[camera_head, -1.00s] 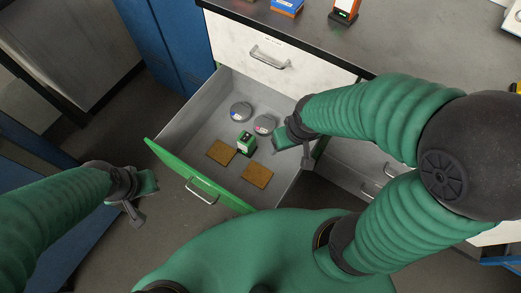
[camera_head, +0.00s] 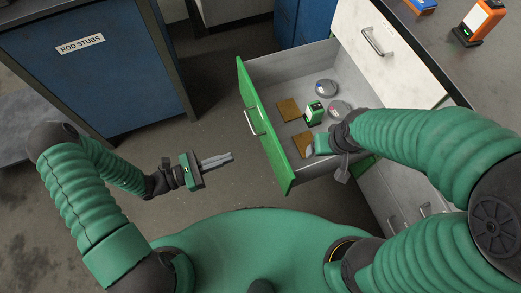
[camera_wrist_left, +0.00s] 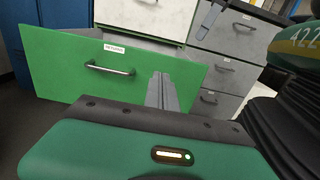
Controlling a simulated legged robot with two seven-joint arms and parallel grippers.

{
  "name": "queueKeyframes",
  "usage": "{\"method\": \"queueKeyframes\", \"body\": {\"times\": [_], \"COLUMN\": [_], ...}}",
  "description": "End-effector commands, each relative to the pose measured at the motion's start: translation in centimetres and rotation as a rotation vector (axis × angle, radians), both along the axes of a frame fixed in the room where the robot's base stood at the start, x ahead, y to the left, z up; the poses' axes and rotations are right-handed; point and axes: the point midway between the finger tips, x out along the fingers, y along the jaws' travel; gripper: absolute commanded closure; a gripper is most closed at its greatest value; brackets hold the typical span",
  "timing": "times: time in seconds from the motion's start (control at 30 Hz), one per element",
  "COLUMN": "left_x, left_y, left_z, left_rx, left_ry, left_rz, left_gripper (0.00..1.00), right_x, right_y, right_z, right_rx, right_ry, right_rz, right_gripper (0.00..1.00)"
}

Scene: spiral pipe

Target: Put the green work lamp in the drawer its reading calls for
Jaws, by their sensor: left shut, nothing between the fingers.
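The green work lamp (camera_head: 314,112) stands upright inside the open drawer with the green front (camera_head: 262,125). It is between two brown pads and two round grey tins. My right gripper (camera_head: 314,149) is over the drawer's near side, apart from the lamp; its fingers are too hidden to judge. My left gripper (camera_head: 230,157) is shut and empty, over the floor left of the drawer, its fingers pointing at the drawer front. In the left wrist view the shut fingers (camera_wrist_left: 162,92) show before the green front (camera_wrist_left: 60,65), which has a handle and a small label.
An orange lamp (camera_head: 482,20) and a blue item (camera_head: 424,4) stand on the dark worktop (camera_head: 440,40). A closed white drawer (camera_head: 385,50) is beside the open one. A blue cabinet labelled ROD STUBS (camera_head: 100,75) is at left. Floor between is clear.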

Motion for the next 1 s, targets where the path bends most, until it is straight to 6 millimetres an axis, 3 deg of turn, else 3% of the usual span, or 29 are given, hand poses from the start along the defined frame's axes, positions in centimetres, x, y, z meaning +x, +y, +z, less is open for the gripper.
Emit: {"method": "queueKeyframes", "body": {"times": [0.5, 0.7, 1.0], "left_x": [3.0, 3.6, 3.7], "left_y": [-10.3, -12.1, -12.2], "left_z": [-0.3, 0.0, 0.1], "left_rx": [0.001, 0.002, 0.002], "left_ry": [-0.001, 0.001, 0.001], "left_rz": [-0.01, -0.007, -0.006], "left_gripper": [1.0, 1.0, 1.0], "right_x": [0.0, 0.0, 0.0], "right_y": [0.0, 0.0, 0.0], "right_z": [-3.5, -3.9, -3.9], "right_rx": [0.0, 0.0, 0.0], "right_ry": [0.0, 0.0, 0.0], "right_rz": [0.0, 0.0, 0.0], "right_gripper": [0.26, 0.26, 0.26]}}
